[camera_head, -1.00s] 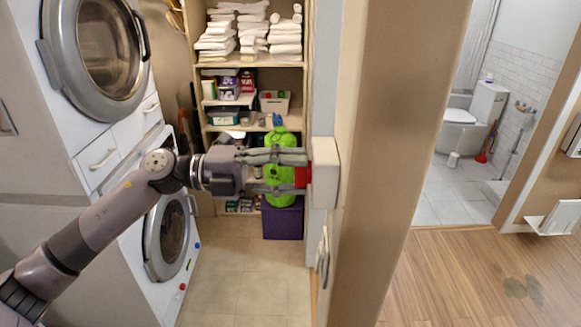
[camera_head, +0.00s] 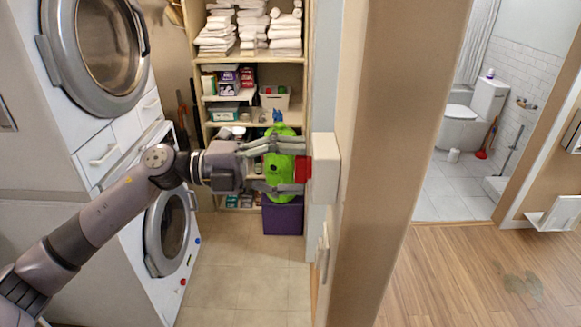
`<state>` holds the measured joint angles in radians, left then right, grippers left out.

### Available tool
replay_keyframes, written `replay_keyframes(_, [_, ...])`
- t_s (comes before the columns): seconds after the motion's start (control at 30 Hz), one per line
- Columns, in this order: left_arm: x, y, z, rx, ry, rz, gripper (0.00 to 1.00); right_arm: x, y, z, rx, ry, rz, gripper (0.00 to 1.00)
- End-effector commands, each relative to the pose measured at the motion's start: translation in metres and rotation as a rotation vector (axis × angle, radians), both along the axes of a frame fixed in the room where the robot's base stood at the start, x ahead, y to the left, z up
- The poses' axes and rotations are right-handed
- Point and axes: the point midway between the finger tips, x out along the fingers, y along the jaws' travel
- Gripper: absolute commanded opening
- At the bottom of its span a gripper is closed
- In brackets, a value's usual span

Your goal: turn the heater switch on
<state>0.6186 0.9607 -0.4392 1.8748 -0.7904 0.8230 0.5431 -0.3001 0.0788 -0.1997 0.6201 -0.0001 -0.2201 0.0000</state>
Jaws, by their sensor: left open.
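The heater switch is a red block (camera_head: 303,170) on the left side of a cream box (camera_head: 326,170), which is fixed to the wall edge by the doorway. My left gripper (camera_head: 303,167) is open, its fingers pointing right, one above and one below the red switch. The fingertips are at or very close to the box; I cannot tell whether they touch the switch. My right gripper is not in view.
A green bottle (camera_head: 281,158) stands behind the fingers, above a purple bin (camera_head: 283,216). Shelves with white towels (camera_head: 285,35) are behind. Stacked washing machines (camera_head: 168,235) stand at left. A wooden door edge (camera_head: 385,150) is right of the box.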

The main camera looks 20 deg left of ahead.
Motion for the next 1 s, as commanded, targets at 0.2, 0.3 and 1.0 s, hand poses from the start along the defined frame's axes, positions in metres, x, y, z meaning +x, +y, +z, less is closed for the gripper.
replay_keyframes(0.2, [-0.003,0.012,-0.001,0.003,0.002,0.003,0.63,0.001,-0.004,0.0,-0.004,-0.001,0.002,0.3])
replay_keyframes(0.3, [-0.007,0.029,-0.002,0.004,0.003,0.004,0.63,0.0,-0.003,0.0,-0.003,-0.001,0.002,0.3])
replay_keyframes(1.0, [-0.034,0.116,0.0,-0.001,0.0,0.0,0.63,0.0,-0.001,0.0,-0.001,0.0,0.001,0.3])
